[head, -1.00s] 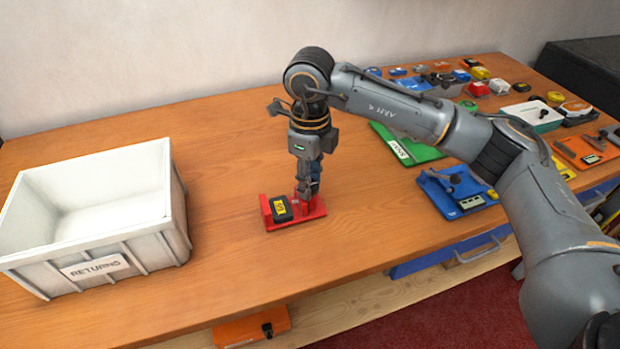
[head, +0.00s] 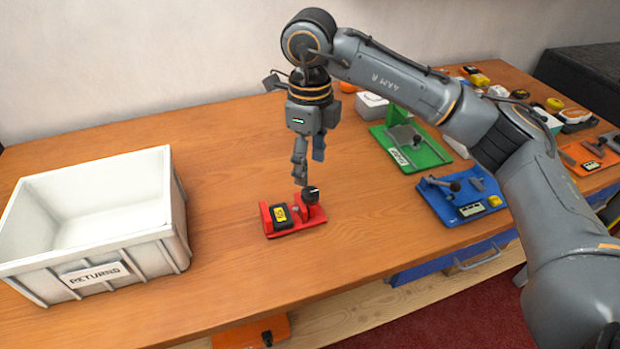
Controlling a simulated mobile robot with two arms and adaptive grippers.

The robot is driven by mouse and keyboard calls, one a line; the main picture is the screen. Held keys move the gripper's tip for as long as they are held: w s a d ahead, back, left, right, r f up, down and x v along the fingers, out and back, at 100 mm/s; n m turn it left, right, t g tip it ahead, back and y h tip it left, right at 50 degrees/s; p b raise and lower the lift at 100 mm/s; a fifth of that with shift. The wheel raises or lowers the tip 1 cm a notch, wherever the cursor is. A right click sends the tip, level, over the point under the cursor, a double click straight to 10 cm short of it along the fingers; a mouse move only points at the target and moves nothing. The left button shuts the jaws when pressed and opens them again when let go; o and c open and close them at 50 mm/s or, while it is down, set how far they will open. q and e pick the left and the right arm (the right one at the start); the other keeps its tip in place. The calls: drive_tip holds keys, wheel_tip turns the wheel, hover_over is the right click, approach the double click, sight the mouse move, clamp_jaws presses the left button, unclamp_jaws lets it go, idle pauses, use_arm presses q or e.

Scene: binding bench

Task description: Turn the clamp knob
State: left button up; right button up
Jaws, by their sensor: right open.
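The black clamp knob (head: 310,194) stands at the right end of a small red clamp base (head: 291,230) on the wooden bench. A black block with a yellow label (head: 280,215) sits on the base, left of the knob. My right gripper (head: 300,180) points down just above the knob, open and empty, with a small gap between its fingertips and the knob. My left gripper does not show in the head view.
A white bin labelled RETURNS (head: 95,225) stands at the left. A green fixture (head: 425,155) and a blue fixture (head: 455,212) lie to the right, with several small items behind. The bench around the red base is clear.

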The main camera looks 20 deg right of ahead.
wheel_tip(320, 180, up, 5)
drive_tip(key=shift+r, duration=0.2)
idle(0.4)
